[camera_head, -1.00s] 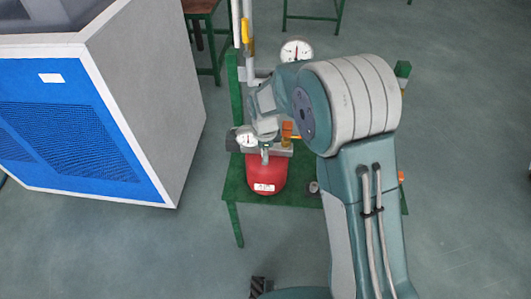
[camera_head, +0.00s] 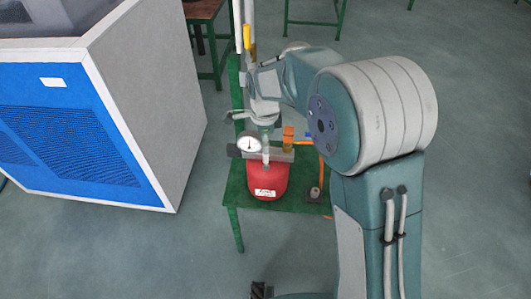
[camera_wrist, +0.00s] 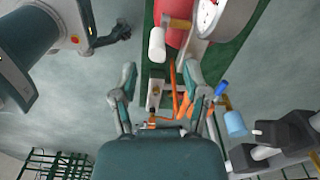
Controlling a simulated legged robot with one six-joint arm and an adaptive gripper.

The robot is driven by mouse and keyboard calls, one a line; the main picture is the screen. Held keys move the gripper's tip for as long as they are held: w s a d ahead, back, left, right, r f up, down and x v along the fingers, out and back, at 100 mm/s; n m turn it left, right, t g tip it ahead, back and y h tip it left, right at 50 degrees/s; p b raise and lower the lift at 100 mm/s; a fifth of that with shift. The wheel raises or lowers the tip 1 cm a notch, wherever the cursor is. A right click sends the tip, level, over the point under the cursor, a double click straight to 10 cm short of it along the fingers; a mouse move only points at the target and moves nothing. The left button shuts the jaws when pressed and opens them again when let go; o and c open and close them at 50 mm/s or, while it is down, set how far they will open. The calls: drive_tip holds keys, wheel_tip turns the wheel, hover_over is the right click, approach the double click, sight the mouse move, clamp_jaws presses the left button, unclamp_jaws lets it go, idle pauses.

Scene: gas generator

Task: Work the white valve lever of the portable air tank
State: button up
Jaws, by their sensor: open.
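The portable air tank (camera_head: 268,182) is red with a white label and stands on a green metal stand. A round white gauge (camera_head: 249,144) sits on top of it; it also shows in the wrist view (camera_wrist: 208,14). In the wrist view, a short white rounded piece (camera_wrist: 157,45) on a brass stem beside the red tank (camera_wrist: 172,8) looks like the valve lever. My gripper (camera_wrist: 160,78) is open and empty, its fingertips spread left and right just below that piece in the picture. In the head view my gripper (camera_head: 262,120) is above the gauge and valve, which it partly hides.
The green stand (camera_head: 234,196) carries orange hose (camera_wrist: 182,100) and fittings, with a blue handle (camera_wrist: 222,88) to the right. A large blue and grey cabinet (camera_head: 160,100) stands at left. Open floor (camera_head: 470,130) lies at right.

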drive_tip(key=shift+a+r, duration=0.1)
drive_tip(key=shift+r, duration=1.9)
drive_tip(key=shift+r, duration=0.1)
drive_tip(key=s+d+r+n+t, duration=0.3)
drive_tip(key=s+d+r+n, duration=0.4)
drive_tip(key=s+d+r, duration=0.4)
drive_tip(key=s+d+n+t, duration=0.1)
drive_tip(key=s+d+n, duration=0.3)
drive_tip(key=s, duration=0.2)
drive_tip(key=s+d+r+n+t, duration=0.1)
drive_tip(key=s+d+n, duration=0.3)
drive_tip(key=s, duration=0.3)
drive_tip(key=shift+s+d+n+t, duration=0.25)
drive_tip(key=shift+n+t, duration=0.05)
drive_tip(key=shift+n, duration=0.3)
